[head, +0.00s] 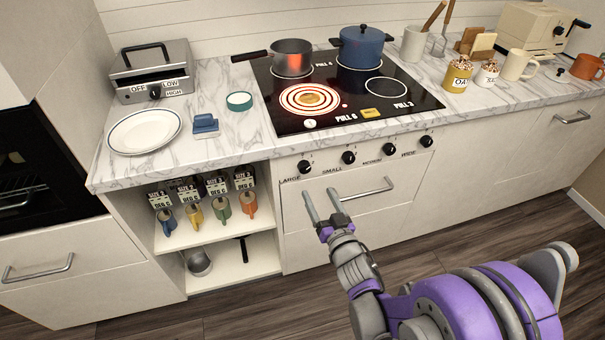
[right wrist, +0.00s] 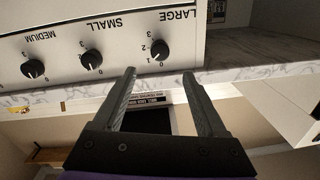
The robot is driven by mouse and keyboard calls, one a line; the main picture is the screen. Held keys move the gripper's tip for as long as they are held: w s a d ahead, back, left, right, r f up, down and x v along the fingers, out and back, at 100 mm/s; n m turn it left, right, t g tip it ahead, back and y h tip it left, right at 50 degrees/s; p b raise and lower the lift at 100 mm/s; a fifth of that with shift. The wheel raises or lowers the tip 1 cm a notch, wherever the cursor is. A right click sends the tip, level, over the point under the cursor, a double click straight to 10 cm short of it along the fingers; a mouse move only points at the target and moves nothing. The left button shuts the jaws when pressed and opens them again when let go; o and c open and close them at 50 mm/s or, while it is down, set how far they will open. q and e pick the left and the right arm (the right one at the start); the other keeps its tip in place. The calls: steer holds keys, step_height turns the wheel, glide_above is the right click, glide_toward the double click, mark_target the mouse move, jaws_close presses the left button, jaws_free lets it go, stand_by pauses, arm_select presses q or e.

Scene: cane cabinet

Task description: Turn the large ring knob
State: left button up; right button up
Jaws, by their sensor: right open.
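The large ring knob (head: 304,166) is a black dial at the left end of the stove's front panel, above the word LARGE. It also shows upside down in the right wrist view (right wrist: 159,49), beside numbers. My right gripper (head: 318,192) is open and empty, just below and in front of the knob in the head view. In the right wrist view the fingers (right wrist: 159,73) point toward the panel, with the knob lined up between their tips and apart from them. The front left burner (head: 310,98) shows red and white rings. My left gripper is not in view.
The SMALL knob (head: 348,157), MEDIUM knob (head: 390,150) and WIDE knob (head: 426,141) sit to the right. A drawer handle (head: 374,188) sticks out below the panel, near my right gripper. Open shelves (head: 232,262) stand left. A grey pan (head: 292,56) and blue pot (head: 361,47) stand on the cooktop.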

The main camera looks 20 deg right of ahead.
mark_target(306, 170)
steer(key=w, duration=0.9)
steer(key=shift+a, duration=0.35)
jaws_close()
